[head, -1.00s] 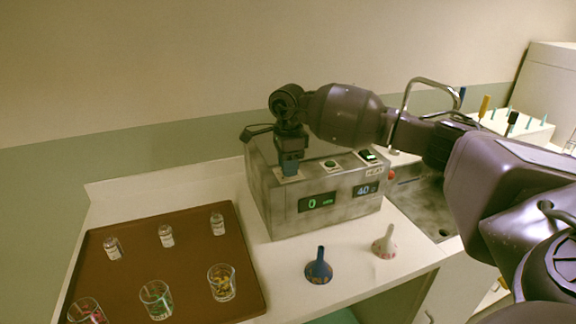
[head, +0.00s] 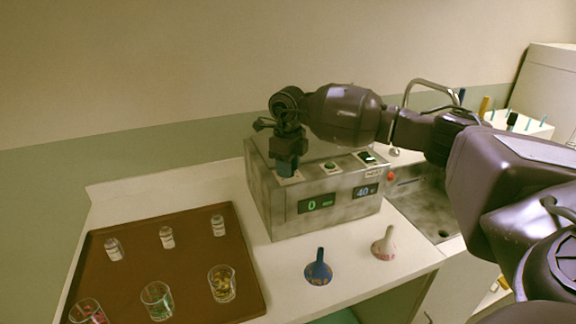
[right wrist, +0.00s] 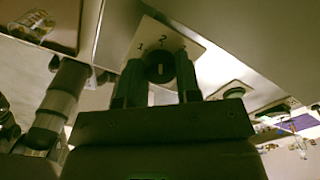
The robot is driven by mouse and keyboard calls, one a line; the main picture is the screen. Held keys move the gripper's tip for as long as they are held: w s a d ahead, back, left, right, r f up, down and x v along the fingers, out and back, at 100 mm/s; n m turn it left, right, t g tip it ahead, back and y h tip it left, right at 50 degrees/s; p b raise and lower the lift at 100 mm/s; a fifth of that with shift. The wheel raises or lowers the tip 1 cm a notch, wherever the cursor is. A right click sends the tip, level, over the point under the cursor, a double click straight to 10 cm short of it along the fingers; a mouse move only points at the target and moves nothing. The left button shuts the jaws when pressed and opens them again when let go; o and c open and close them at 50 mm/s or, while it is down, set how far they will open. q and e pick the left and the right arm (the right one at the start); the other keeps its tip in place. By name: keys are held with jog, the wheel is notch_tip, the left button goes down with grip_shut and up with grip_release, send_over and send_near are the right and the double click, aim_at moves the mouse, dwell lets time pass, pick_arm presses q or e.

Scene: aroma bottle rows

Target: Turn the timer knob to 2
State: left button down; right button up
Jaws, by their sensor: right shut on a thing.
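The metal machine (head: 330,212) stands on the counter with a green display (head: 317,203) reading 0 and another reading 40. My right gripper (head: 288,170) reaches down onto the left end of its top. In the right wrist view the dark timer knob (right wrist: 160,68) sits between the two fingers of my right gripper (right wrist: 160,75), which are shut on it. The pale dial plate (right wrist: 170,38) shows 1, 2 and a partly covered 3. A pale mark on the knob lies roughly in line with the 2. My left gripper is not in view.
A brown tray (head: 190,262) with small vials and glasses lies at the left. A green button (head: 330,166) and a switch (head: 367,158) are right of the knob.

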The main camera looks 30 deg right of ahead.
jog(key=shift+m, duration=0.3)
dwell(0.4)
jog(key=o, duration=0.9)
jog(key=shift+r, duration=0.1)
notch_tip(320, 180, up, 11)
jog(key=shift+f+b, duration=0.15)
jog(key=shift+b, duration=0.2)
